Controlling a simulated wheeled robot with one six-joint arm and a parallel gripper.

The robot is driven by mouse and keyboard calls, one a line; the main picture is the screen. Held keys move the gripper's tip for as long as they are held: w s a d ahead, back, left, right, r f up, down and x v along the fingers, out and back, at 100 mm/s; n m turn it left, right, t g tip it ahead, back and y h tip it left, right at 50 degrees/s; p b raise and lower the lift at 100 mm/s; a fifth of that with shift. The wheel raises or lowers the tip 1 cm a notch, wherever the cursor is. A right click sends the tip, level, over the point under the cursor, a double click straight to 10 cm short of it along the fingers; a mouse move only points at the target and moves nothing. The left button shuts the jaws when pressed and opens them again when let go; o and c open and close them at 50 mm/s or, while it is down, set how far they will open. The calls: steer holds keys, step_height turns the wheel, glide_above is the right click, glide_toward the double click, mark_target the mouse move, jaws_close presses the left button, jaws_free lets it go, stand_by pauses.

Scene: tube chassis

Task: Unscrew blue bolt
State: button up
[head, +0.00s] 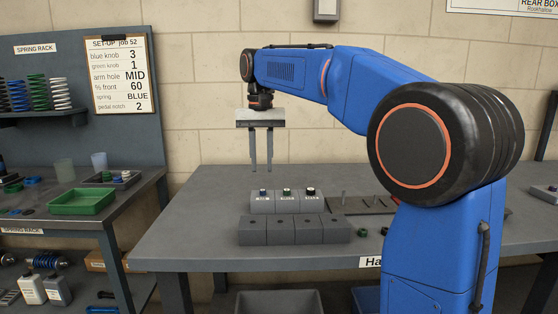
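A small blue-topped piece (263,191), the only bolt-like blue thing I can make out, stands on the left part of a light grey block row (275,206) on the workbench. It is too small to tell whether it is a bolt or a knob. A green-topped piece (287,191) and a black-topped piece (311,191) stand to its right on the same row. My gripper (261,169) hangs above the bench with its two fingers pointing down, parallel and apart. Nothing shows between them. The fingertips are above the blue-topped piece in the picture, apart from it.
A darker grey block row (294,231) with holes lies in front. A dark plate (362,206) with upright pins is at right, partly behind my arm. A small green ring (362,232) lies near it. A side bench at left holds a green tray (81,202). The bench's left part is clear.

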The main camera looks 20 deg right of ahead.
mark_target(263, 190)
steer(key=shift+d+f, duration=0.1)
steer(key=shift+f, duration=3.4)
steer(key=m, duration=0.6)
steer(key=m, duration=0.6)
steer(key=m, duration=0.6)
steer(key=m, duration=0.6)
jaws_close()
